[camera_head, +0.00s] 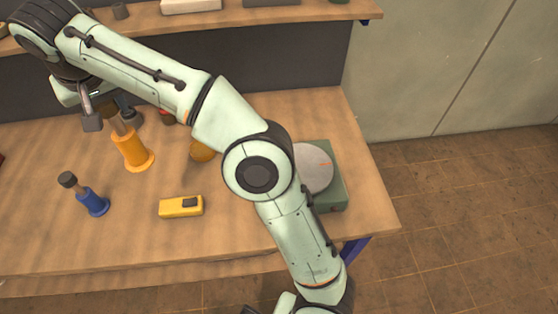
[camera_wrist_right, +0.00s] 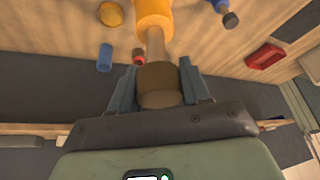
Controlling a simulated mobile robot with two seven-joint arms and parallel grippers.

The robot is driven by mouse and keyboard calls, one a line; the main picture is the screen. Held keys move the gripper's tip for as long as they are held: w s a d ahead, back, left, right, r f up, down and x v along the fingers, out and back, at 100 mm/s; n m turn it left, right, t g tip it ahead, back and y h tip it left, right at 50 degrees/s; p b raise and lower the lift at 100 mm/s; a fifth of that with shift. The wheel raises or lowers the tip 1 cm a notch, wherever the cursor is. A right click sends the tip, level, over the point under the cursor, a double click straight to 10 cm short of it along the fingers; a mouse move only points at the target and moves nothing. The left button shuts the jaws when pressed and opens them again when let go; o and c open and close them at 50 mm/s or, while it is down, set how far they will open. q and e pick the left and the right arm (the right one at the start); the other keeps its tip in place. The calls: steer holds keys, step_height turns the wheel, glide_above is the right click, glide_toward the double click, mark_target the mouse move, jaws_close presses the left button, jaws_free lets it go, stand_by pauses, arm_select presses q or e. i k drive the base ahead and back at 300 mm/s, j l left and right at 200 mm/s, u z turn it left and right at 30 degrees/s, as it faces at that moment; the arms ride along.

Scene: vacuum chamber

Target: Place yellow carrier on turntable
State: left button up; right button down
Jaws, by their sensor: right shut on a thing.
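The yellow carrier (camera_head: 133,153) has an orange-yellow base, a pale stem and a dark knob. It is upright on or just over the left part of the workbench; I cannot tell whether it touches the wood. In the right wrist view the carrier (camera_wrist_right: 154,14) is at the top, its dark knob between the fingers. My right gripper (camera_head: 103,112) is shut on this knob from the back; its fingers also show in the wrist view (camera_wrist_right: 158,85). The turntable (camera_head: 316,168), a grey disc on a green base, is at the bench's right end, partly behind my arm. My left gripper is not in view.
A blue carrier (camera_head: 93,201) stands to the front left. A yellow device (camera_head: 181,206) lies near the front edge. A yellow dome (camera_head: 203,151) is partly hidden by my right arm. A red object (camera_wrist_right: 265,57) shows in the wrist view. A shelf (camera_head: 240,15) runs along the back.

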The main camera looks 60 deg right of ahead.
mark_target(302, 166)
steer(key=k+l+u, duration=0.1)
steer(key=k+l, duration=0.35)
steer(key=k, duration=0.15)
steer(key=k+l+u, duration=0.1)
steer(key=k+l, duration=0.35)
steer(key=k, duration=0.1)
